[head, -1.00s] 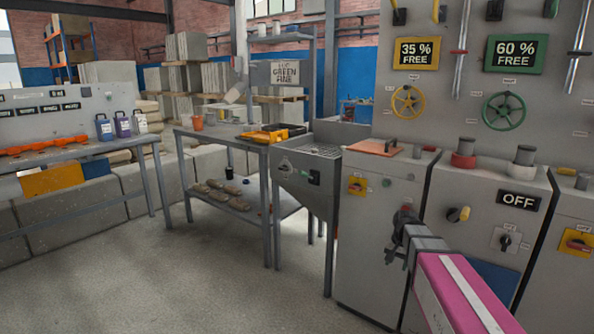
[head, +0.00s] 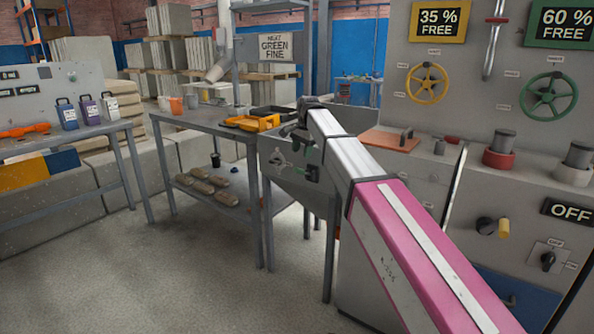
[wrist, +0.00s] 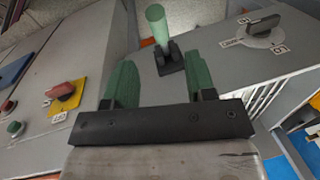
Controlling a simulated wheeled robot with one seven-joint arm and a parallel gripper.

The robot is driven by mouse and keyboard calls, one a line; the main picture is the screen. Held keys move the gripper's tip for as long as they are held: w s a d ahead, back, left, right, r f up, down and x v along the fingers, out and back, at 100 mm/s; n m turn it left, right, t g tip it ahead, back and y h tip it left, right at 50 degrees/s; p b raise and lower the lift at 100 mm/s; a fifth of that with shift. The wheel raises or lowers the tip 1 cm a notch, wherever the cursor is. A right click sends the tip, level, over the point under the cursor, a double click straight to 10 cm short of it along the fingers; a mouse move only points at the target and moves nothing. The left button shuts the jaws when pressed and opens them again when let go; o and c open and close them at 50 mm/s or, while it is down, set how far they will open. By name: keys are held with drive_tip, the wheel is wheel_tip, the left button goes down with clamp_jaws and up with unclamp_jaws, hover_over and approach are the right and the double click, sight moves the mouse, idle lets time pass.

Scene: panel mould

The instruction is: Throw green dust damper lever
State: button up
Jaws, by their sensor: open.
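The green lever (wrist: 157,24) is a short round green handle on a black bracket (wrist: 169,58), fixed to the face of a grey metal box. In the wrist view it stands just beyond the fingertips, roughly between them in the picture. In the head view the lever (head: 296,173) is small on the front of the grey hopper box (head: 322,195), below my gripper. My gripper (wrist: 161,72) has green fingers, spread apart with nothing between them. In the head view my gripper (head: 292,132) is dark and small, and its fingers are hard to make out.
A grey dial switch (wrist: 262,32) sits beside the lever. A red switch on a yellow plate (wrist: 64,95) is on the neighbouring cabinet. A workbench (head: 205,125) with an orange-yellow tray (head: 252,121) stands left of the hopper. The floor in front (head: 170,270) is clear.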

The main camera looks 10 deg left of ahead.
sight(299, 171)
drive_tip(key=f, duration=0.3)
drive_tip(key=a+f, duration=0.1)
drive_tip(key=f, duration=0.5)
drive_tip(key=shift+w+a+f, duration=0.15)
drive_tip(key=shift+w+f, duration=0.25)
clamp_jaws()
